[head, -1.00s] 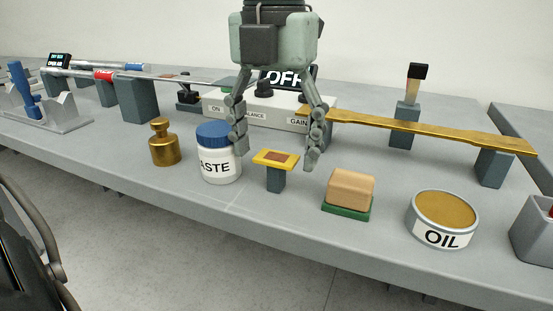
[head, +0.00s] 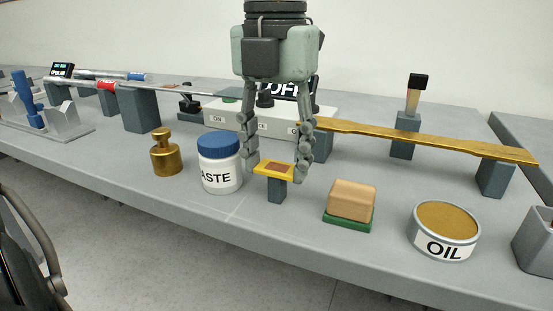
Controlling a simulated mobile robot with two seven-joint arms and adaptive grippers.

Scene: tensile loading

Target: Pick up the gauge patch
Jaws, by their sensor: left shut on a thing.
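The gauge patch (head: 276,169), a small yellow plate with a brown rectangle on top, sits at the top of a small dark grey post (head: 277,190) near the middle of the bench. My left gripper (head: 276,172) comes down from above with a finger at each side of the patch, and it is shut on the patch. The patch looks level and at the height of the post top; I cannot tell whether they touch. My right gripper is not in view.
A paste jar (head: 220,165) with a blue lid stands close left of the gripper, and a brass weight (head: 165,153) beyond it. A tan block on a green base (head: 351,203) and an oil tin (head: 444,231) are to the right. A brass bar (head: 430,138) and control box (head: 225,119) lie behind.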

